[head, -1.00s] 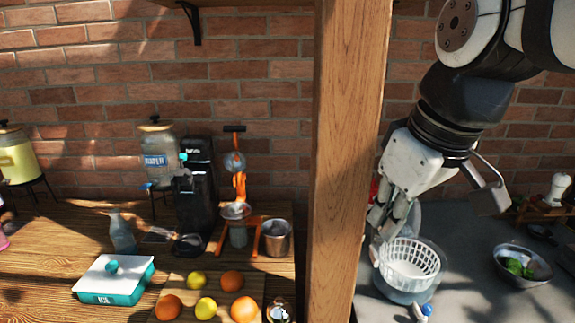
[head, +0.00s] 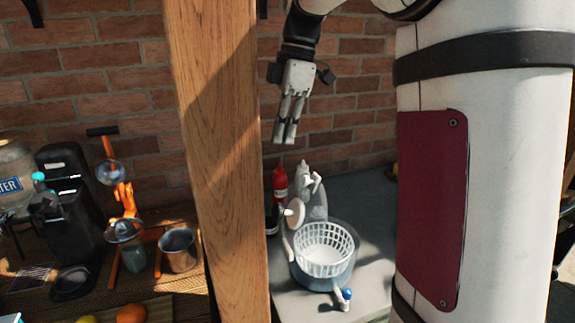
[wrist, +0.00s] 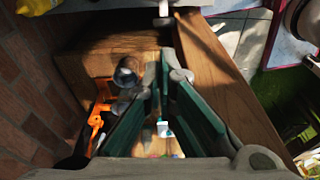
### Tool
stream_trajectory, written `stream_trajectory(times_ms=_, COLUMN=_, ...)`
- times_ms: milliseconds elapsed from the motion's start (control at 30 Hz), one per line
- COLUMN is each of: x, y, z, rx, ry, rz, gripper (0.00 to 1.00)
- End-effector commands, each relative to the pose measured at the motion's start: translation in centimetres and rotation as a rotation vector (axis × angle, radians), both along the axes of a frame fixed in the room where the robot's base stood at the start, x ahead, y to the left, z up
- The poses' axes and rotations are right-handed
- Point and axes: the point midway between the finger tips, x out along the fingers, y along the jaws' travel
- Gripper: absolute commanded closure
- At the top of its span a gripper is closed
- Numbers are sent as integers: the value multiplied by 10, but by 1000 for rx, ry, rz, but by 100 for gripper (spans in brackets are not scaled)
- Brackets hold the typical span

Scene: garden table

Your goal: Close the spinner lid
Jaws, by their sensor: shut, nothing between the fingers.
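The spinner is a bluish see-through bowl (head: 322,282) with a white slotted basket (head: 325,250) inside, on the grey counter right of the wooden post. Its top is uncovered. The clear lid (head: 318,213) appears to stand tilted up at the bowl's back left, with a round white knob (head: 294,213) facing the basket. My gripper (head: 285,138) is shut and empty, hanging fingers-down above and behind the spinner, apart from it. In the wrist view its green-padded fingers (wrist: 166,62) point toward the wooden table; the spinner cannot be made out there.
The wooden post (head: 215,150) stands left of the spinner. A red bottle (head: 280,185) and a pale bottle (head: 304,180) stand behind it, and a small blue-capped item (head: 343,297) lies in front. An orange juicer (head: 125,205) and metal cup (head: 178,250) are left of the post.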

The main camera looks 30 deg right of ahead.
Motion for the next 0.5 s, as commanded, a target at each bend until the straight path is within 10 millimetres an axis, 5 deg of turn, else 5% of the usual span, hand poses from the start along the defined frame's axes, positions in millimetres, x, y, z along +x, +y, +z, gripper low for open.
stream_trajectory(times_ms=333, x=0, y=14, z=-67, rx=1, ry=4, rz=-1, gripper=100)
stream_trajectory(times_ms=500, x=-5, y=-8, z=-77, rx=1, ry=3, rz=-4, gripper=100)
